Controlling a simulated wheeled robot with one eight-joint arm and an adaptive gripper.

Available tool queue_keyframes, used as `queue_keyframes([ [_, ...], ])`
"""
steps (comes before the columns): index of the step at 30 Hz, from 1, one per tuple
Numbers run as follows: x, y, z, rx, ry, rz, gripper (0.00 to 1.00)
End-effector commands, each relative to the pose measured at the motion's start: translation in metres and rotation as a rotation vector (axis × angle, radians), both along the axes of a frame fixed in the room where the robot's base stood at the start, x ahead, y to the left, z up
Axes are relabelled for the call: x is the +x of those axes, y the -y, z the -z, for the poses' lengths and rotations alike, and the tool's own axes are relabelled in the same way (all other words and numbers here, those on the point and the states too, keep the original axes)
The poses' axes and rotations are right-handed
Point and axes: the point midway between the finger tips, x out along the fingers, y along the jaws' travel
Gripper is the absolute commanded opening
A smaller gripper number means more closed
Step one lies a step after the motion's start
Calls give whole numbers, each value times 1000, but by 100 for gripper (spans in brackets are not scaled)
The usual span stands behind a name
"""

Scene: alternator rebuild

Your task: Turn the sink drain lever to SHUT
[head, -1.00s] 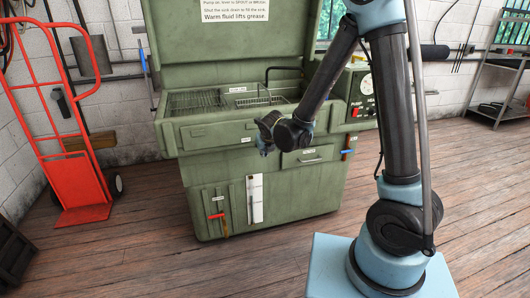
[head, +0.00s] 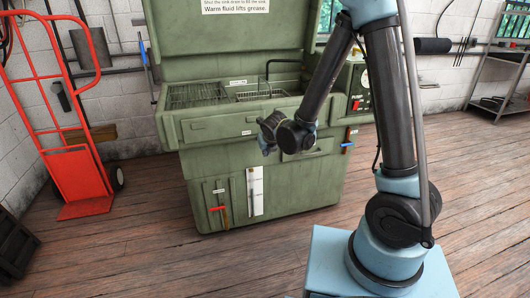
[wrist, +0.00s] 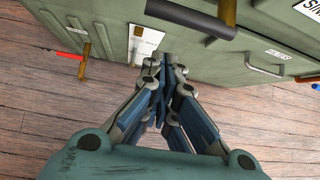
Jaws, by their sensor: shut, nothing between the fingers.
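The green parts washer (head: 285,190) stands ahead, its front facing me. My gripper (head: 267,148) is shut and empty in front of its upper front; in the wrist view its fingers (wrist: 162,72) meet. A lever with a black grip (wrist: 190,18) on a brass stem (wrist: 229,12) lies just beyond the fingertips in the wrist view, apart from them as far as I can tell. My wrist hides it in the head view. A red-handled lever (head: 217,209) sits low left, also in the wrist view (wrist: 70,56). A blue-handled lever (head: 347,145) is at the right. I cannot tell which label marks the drain.
A white gauge panel (head: 255,191) is on the lower front. A drawer-like handle (wrist: 265,68) sticks out right of the fingers. A red hand truck (head: 80,170) stands left, a shelf rack (head: 500,85) at the far right. The wooden floor (head: 170,255) in front is clear.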

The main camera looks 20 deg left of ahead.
Motion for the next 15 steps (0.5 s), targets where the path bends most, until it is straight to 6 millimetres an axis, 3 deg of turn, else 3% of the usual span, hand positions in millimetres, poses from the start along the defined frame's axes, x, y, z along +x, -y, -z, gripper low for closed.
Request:
queue_keyframes([
  [15, -30, 19, -41, -1, -1, -1, 0],
])
